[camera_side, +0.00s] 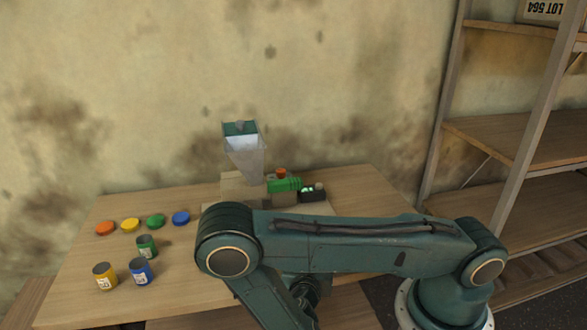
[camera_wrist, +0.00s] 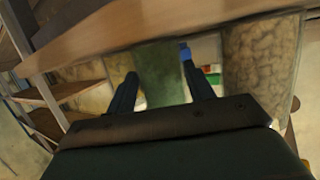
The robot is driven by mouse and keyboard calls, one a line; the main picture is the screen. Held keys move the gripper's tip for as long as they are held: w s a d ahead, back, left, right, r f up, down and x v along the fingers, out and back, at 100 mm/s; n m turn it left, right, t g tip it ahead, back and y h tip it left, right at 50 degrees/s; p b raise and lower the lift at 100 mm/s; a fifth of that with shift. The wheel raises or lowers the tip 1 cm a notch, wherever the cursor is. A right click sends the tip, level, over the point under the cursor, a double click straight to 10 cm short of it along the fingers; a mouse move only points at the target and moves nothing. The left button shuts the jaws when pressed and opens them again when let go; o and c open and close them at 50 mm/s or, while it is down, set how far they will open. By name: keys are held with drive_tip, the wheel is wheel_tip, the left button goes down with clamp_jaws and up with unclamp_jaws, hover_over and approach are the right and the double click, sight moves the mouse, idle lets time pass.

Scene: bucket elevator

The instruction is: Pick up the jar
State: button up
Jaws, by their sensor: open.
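Three jars stand on the wooden table: a green jar (camera_side: 147,246), a yellow jar (camera_side: 105,276) and a blue jar (camera_side: 140,271), at the left of the side view. The yellow and blue ones show pale labels. Which jar is meant cannot be told from the frames. My gripper (camera_wrist: 159,70) shows in the wrist view with its two dark fingers apart and nothing visible held between them. In the side view my gripper end is low, mostly hidden or out of frame below my arm, right of the jars and apart from them. No jar is clearly seen in the wrist view.
A hopper (camera_side: 244,155) stands at the table's back, beside a green machine part (camera_side: 285,184). A shelf rack (camera_side: 520,130) is at right.

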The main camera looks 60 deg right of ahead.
drive_tip(key=shift+x, duration=1)
drive_tip(key=shift+c, duration=0.2)
drive_tip(key=c, duration=0.7)
